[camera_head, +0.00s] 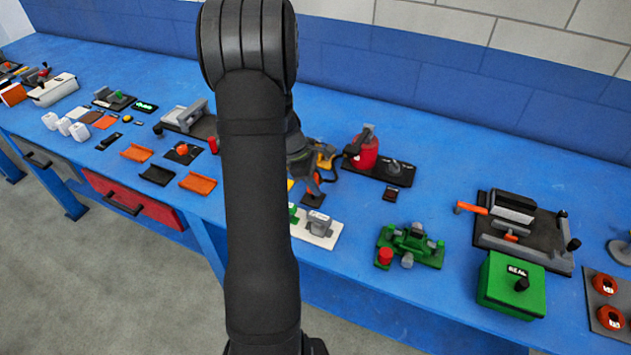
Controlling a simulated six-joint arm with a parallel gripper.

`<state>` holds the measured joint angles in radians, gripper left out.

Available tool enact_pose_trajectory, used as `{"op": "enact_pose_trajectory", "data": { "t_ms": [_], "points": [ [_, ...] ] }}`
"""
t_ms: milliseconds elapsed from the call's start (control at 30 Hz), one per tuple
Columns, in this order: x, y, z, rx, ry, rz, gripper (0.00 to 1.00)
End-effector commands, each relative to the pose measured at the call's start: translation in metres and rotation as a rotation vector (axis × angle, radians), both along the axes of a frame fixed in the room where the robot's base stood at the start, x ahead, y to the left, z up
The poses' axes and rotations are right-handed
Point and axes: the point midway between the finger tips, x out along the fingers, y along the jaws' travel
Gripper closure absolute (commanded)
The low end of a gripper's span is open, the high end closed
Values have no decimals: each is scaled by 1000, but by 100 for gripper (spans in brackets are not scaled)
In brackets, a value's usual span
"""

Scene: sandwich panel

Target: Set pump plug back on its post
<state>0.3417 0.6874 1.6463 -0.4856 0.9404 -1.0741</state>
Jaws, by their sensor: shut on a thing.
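My gripper (314,186) points down near the middle of the table, partly hidden behind my own arm. It is shut on a small orange-red piece that looks like the pump plug (316,179); its outline is mostly covered by the fingers. A yellow-orange body (326,154), perhaps the pump, stands just behind, and a dark cable seems to curve from it toward the gripper. A small dark block (314,201) lies just below the fingertips; I cannot tell whether it carries the post or whether the plug touches it.
A red canister (364,153) on a black base stands to the right, with a small dark block (390,194) in front. A white tray (326,242) and a green fixture (410,244) stand nearer the front. A green box (511,285) is further right. Bare blue table lies between them.

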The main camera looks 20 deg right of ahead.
Motion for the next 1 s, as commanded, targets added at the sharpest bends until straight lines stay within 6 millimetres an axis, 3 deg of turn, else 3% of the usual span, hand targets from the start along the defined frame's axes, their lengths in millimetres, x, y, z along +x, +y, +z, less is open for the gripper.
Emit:
{"op": "enact_pose_trajectory", "data": {
  "t_ms": [1000],
  "points": [
    [0,0,-14,0,0,0,97]
  ]
}}
